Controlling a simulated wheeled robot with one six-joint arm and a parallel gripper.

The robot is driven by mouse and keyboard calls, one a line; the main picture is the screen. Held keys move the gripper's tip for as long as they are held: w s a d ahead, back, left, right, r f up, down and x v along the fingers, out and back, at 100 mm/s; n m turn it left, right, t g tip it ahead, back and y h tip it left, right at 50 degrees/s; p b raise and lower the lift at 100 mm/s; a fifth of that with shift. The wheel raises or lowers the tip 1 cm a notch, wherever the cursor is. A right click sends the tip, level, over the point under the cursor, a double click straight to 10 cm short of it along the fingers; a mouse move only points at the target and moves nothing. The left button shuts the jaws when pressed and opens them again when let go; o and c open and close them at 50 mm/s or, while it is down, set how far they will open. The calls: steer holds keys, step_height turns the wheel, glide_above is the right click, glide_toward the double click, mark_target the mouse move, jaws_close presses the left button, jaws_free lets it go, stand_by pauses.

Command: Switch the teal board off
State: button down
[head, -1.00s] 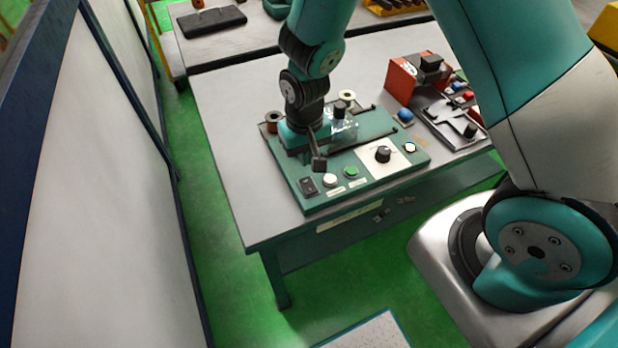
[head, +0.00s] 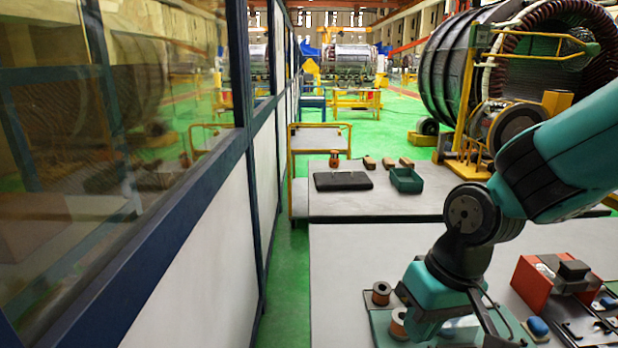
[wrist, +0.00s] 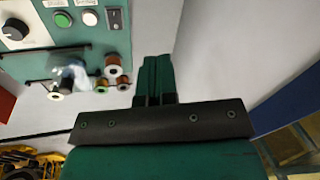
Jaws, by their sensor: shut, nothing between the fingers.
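The teal board (head: 382,328) shows only in part at the bottom of the head view, mostly behind my arm and cut by the frame. In the wrist view the teal board (wrist: 100,45) fills the upper left. It carries a black rocker switch (wrist: 114,18), a white button (wrist: 90,18), a green button (wrist: 63,19) and a dark knob on a white panel (wrist: 15,29). The switch's position is too small to tell. My gripper (wrist: 155,62) is shut and empty, its tips appearing over grey tabletop beside the board's switch-side edge. Its height above the table is unclear.
Copper spools (wrist: 112,65) and a blurred clear part (wrist: 72,76) are on the board. A red box (head: 535,283) and a blue button (head: 538,326) are to its right. A white wall panel (head: 190,300) stands left. Grey tabletop (head: 340,270) is free left of my arm.

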steer(key=s+r+n+y, duration=0.1)
steer(key=s+r+n, duration=0.2)
steer(key=s+r, duration=0.4)
steer(key=s+b, duration=0.1)
steer(key=s, duration=0.2)
steer(key=shift+s+a+n, duration=0.15)
steer(key=shift+s+n, duration=0.15)
steer(key=shift+s, duration=0.1)
steer(key=w+d+f+n+b, duration=0.4)
steer(key=w+f+n, duration=0.1)
steer(key=w+f, duration=0.2)
steer(key=w+d+f+n+b, duration=0.3)
steer(key=w+f+n, duration=0.3)
steer(key=w, duration=0.4)
steer(key=shift+d+f+t+b, duration=0.35)
steer(key=shift+d+f, duration=0.25)
steer(key=shift+f, duration=0.3)
